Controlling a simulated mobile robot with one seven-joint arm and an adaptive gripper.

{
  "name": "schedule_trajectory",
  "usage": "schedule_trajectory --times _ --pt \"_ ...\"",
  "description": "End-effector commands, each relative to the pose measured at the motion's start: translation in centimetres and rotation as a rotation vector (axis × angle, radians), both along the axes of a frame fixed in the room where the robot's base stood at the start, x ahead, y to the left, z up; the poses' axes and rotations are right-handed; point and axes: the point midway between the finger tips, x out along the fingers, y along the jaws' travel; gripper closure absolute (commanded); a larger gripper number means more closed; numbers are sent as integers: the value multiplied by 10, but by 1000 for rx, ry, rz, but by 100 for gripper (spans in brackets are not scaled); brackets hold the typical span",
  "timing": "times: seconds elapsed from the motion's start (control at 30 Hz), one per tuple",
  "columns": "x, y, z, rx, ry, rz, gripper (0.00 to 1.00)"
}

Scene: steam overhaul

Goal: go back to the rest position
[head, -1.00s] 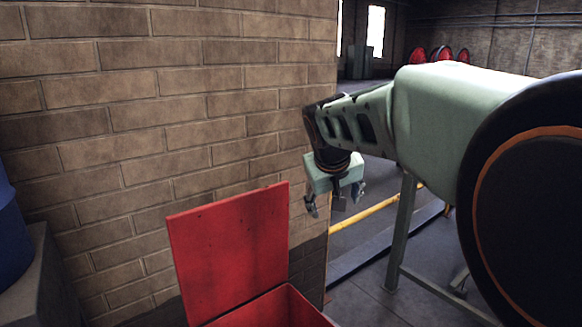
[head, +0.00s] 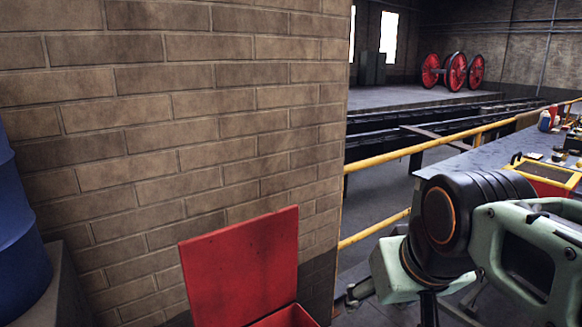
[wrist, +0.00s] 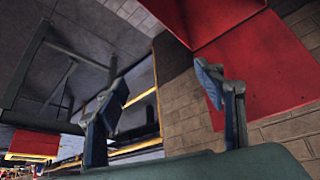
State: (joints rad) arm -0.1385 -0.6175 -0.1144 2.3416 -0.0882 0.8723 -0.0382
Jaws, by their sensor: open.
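My gripper (wrist: 163,88) is open and empty in the wrist view, its two fingers wide apart with nothing between them. In the head view its pale green body hangs low at the right of the picture, past the brick wall's edge. One finger shows there at its left side; the rest is partly hidden or cut off by the frame. My wrist and forearm fill the lower right of the head view.
A red bin with its lid raised (head: 240,262) stands by the brick wall (head: 190,130). Its red lid also shows in the wrist view (wrist: 262,65). A blue drum (head: 18,230) is at far left. A cluttered workbench (head: 482,158) and yellow railing (head: 400,152) lie right.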

Motion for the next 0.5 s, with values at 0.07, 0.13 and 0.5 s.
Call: schedule_trajectory --times 0.07,0.13,0.5 --pt "-27 2 -5 19 21 -45 37" --pt "-47 6 -15 31 40 -79 37" --pt "-55 8 49 39 53 -94 37"
